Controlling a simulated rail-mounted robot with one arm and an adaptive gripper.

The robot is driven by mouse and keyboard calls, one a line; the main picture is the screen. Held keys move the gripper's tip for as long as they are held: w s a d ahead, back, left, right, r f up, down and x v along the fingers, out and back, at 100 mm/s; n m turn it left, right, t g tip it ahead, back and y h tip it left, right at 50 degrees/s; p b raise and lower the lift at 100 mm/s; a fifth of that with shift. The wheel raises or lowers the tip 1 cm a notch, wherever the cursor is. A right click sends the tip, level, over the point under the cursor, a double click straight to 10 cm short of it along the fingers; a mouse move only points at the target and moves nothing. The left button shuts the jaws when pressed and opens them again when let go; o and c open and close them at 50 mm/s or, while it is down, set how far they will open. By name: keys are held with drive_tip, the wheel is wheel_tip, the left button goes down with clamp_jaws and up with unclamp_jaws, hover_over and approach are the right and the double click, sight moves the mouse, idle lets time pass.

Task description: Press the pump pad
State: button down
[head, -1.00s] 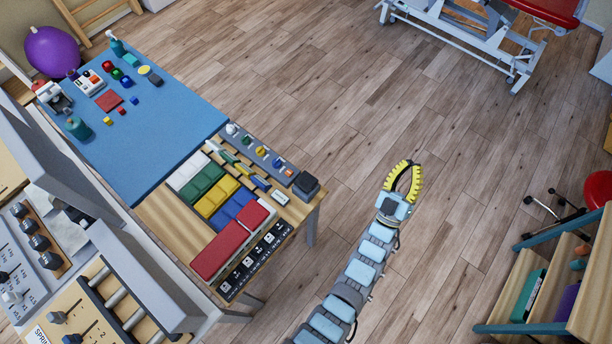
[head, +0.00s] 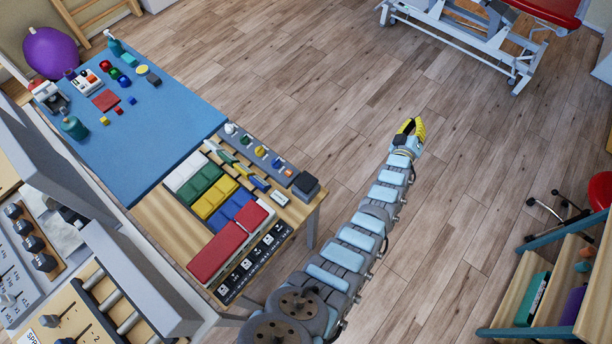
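My gripper (head: 412,129), with black and yellow fingers, hangs over bare floor to the right of the table, apart from everything. Its fingers show from a steep angle, so I cannot tell if they are open; nothing shows between them. No part is clearly recognisable as the pump pad. A teal bottle with a pump-like top (head: 116,48) stands at the far end of the blue mat. A rounder green bottle (head: 73,127) stands at the mat's left side. A dark square block (head: 306,185) sits at the table's right corner. My gripper touches none of these.
The blue mat (head: 165,140) carries several small coloured objects. Coloured blocks, including a long red one (head: 217,250), fill the table's near part. Grey shelving (head: 110,215) stands at the left. The middle floor is clear.

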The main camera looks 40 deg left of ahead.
drive_tip(key=a+f+n+g+h+b, duration=0.2)
drive_tip(key=a+f+g+h+b, duration=0.15)
drive_tip(key=a+f+g, duration=0.4)
drive_tip(key=s+a+r+n+g, duration=0.1)
drive_tip(key=s+a+g, duration=0.2)
drive_tip(key=s, duration=0.6)
drive_tip(key=s+a+r+n+g+h+b, duration=0.1)
drive_tip(key=s+a+g, duration=0.2)
drive_tip(key=s, duration=0.7)
drive_tip(key=s+a+r+n+g+h+b, duration=0.1)
drive_tip(key=s+a+n+g, duration=0.1)
drive_tip(key=s, duration=0.8)
drive_tip(key=a+g, duration=0.1)
drive_tip(key=a, duration=0.1)
drive_tip(key=shift+s+a, duration=0.25)
drive_tip(key=shift+a, duration=0.05)
drive_tip(key=shift+w+f, duration=0.15)
drive_tip(key=shift+f, duration=0.05)
